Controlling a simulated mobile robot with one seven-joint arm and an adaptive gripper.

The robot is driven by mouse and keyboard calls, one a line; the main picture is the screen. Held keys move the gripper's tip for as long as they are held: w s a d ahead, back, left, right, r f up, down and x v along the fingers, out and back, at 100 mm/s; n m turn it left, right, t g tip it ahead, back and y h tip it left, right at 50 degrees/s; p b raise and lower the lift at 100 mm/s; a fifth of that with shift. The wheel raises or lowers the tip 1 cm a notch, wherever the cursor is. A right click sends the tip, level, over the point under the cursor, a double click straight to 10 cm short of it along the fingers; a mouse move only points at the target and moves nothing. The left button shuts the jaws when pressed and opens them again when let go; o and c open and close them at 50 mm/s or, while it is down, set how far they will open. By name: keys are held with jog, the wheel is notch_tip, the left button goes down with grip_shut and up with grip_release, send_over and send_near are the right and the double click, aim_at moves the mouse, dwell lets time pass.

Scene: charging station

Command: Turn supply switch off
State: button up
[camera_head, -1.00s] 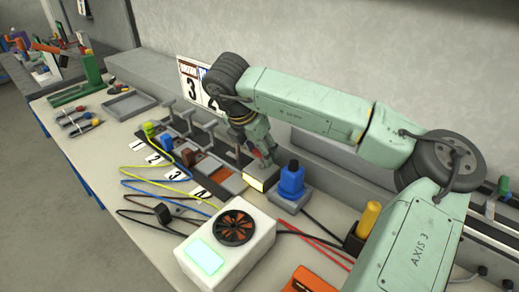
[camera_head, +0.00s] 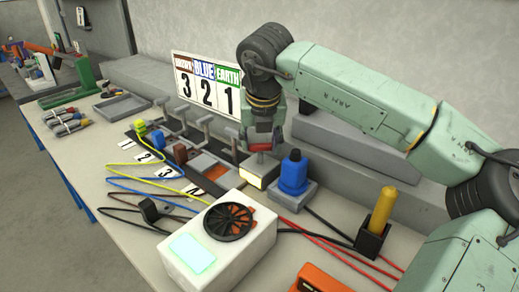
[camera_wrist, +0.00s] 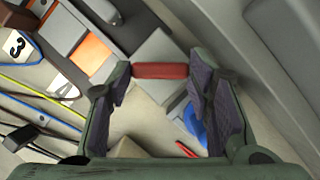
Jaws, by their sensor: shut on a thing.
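My gripper (camera_head: 262,138) is above the small grey supply box (camera_head: 263,166) with a lit cream front panel. In the wrist view my gripper (camera_wrist: 160,78) has its fingers at both ends of a red handle bar (camera_wrist: 160,71), shut on it. The red handle also shows below the wrist in the head view (camera_head: 262,147), partly hidden by the fingers.
Slots with upright grey levers (camera_head: 205,130) and coloured plugs lie to the left. A white fan box (camera_head: 215,245) stands in front. A yellow-handled tool (camera_head: 382,212) stands in a black holder at right. Red and black cables cross the table. A numbered sign (camera_head: 207,85) is behind.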

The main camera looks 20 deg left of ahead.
jog(key=n, duration=0.2)
jog(key=n+g+y, duration=0.1)
jog(key=n, duration=0.1)
jog(key=shift+w+d+n+y, duration=0.1)
jog(key=shift+d+n+y, duration=0.05)
jog(key=shift+n+y, duration=0.15)
jog(key=shift+w+n+g+y+p, duration=0.1)
jog(key=shift+n+g+y+p, duration=0.25)
jog(key=shift+n, duration=0.75)
jog(key=shift+w+n+g+y, duration=0.15)
jog(key=shift+n+g, duration=0.3)
jog(key=shift+n, duration=0.65)
jog(key=shift+s, duration=0.1)
jog(key=o, duration=1.1)
jog(key=shift+o, duration=0.2)
jog(key=shift+d, duration=0.1)
jog(key=v, duration=1.2)
